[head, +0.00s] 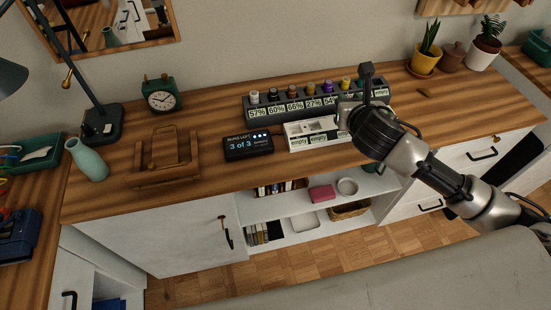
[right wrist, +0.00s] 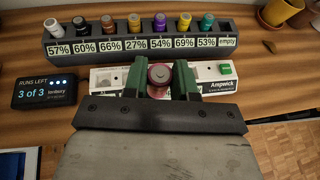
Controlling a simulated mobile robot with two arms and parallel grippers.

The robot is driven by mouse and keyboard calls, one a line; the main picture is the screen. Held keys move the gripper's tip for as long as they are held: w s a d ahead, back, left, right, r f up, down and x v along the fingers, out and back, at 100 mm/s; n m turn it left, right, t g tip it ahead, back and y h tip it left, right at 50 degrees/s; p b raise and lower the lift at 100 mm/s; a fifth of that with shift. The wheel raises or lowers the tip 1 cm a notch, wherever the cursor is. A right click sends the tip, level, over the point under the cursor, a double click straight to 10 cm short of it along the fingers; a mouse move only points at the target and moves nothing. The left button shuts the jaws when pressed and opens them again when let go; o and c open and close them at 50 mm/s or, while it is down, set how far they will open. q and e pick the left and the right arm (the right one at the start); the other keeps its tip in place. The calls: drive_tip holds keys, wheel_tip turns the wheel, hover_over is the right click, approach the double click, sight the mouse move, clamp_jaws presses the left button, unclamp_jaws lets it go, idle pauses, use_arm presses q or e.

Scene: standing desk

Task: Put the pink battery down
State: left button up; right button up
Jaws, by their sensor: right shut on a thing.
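The pink battery (right wrist: 160,78) stands upright between the green fingers of my right gripper (right wrist: 160,82) in the right wrist view. The gripper is shut on it, over the white Ampwick device (right wrist: 212,72). I cannot tell whether the battery's lower end touches the device. In the head view my right gripper (head: 352,112) covers the right part of the white device (head: 300,130) and hides the battery. Behind it, the grey rack (right wrist: 50,48) holds several batteries above percentage labels; its rightmost slot is labelled empty. My left gripper is not in view.
A black display reading "3 of 3" (head: 248,146) stands left of the white device. A wooden stand (head: 165,160), a green clock (head: 161,95) and a vase (head: 87,159) are further left. Potted plants (head: 425,62) stand at the right rear. The desktop right of my gripper is mostly clear.

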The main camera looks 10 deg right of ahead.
drive_tip(key=w+a+f, duration=0.2)
drive_tip(key=a, duration=0.1)
drive_tip(key=w+a+f, duration=0.1)
drive_tip(key=a+f, duration=0.1)
drive_tip(key=shift+w, duration=0.15)
hover_over(296, 124)
drive_tip(key=s, duration=0.3)
drive_tip(key=f, duration=0.3)
drive_tip(key=shift+w+a, duration=0.15)
drive_tip(key=shift+a, duration=0.1)
drive_tip(key=shift+w+a+f, duration=0.1)
drive_tip(key=shift+a+f, duration=0.05)
wheel_tip(296, 124, down, 4)
drive_tip(key=shift+r+b, duration=0.1)
drive_tip(key=shift+b, duration=0.3)
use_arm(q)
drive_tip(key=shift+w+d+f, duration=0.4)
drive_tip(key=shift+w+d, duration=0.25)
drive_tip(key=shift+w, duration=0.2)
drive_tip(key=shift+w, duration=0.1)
use_arm(e)
drive_tip(key=shift+f, duration=0.2)
drive_tip(key=o, duration=0.9)
